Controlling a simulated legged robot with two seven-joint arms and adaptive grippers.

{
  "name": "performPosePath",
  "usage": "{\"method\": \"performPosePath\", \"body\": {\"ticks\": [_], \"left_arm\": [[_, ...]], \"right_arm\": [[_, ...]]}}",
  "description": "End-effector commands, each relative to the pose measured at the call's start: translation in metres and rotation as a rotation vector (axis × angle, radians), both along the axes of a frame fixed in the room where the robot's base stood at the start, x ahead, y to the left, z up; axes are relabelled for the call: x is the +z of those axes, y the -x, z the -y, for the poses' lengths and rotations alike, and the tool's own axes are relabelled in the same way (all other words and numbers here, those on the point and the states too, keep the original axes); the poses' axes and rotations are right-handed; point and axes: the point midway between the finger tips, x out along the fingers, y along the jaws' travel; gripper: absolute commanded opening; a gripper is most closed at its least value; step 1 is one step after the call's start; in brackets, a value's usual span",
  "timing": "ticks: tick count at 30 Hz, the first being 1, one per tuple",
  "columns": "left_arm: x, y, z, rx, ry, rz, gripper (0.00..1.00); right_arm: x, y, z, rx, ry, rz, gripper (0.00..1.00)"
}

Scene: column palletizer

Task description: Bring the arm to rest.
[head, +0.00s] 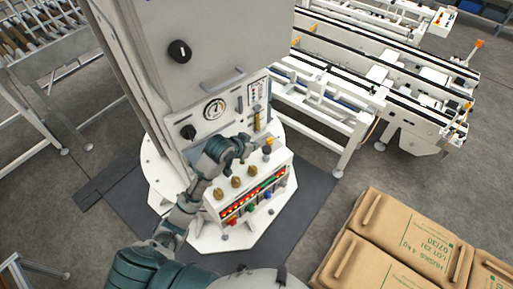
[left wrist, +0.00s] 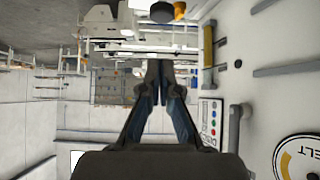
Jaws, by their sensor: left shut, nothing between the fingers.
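My left arm reaches up from the bottom of the head view. Its gripper (head: 243,146) is over the control box (head: 218,206) on the white machine column (head: 215,40). In the left wrist view the two dark fingers (left wrist: 159,72) come together at their tips, with nothing between them. A dark knob (head: 267,149) is just right of the gripper in the head view; I cannot tell whether they touch. Several brass knobs stand on the box top, above coloured buttons on its front. My right gripper is not in view.
A round gauge (head: 214,109) and a black dial (head: 188,131) are on the column panel close behind the gripper. White conveyors (head: 345,85) stand at the right. Brown sacks (head: 405,235) are stacked at the lower right. Open floor lies between the sacks and the conveyors.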

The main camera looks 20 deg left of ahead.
Motion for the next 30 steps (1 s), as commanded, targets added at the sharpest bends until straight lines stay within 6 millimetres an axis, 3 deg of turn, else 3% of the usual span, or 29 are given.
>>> {"method": "performPosePath", "body": {"ticks": [4,16,19,23,27,30], "left_arm": [[0.000,0.000,0.000,0.000,0.000,0.001,0.00],[-0.001,0.000,-0.003,0.001,0.002,0.000,0.00],[-0.012,0.008,-0.002,0.003,0.000,-0.016,0.00],[-0.059,0.046,-0.002,0.024,-0.011,-0.089,0.00],[-0.119,0.115,-0.008,0.067,-0.039,-0.200,0.00],[-0.145,0.156,-0.014,0.098,-0.062,-0.265,0.00]], "right_arm": [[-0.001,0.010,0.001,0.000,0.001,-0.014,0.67],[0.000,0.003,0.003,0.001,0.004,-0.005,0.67],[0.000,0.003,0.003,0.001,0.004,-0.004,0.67],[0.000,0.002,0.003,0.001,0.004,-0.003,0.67],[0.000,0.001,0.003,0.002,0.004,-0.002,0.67],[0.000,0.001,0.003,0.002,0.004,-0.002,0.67]]}}
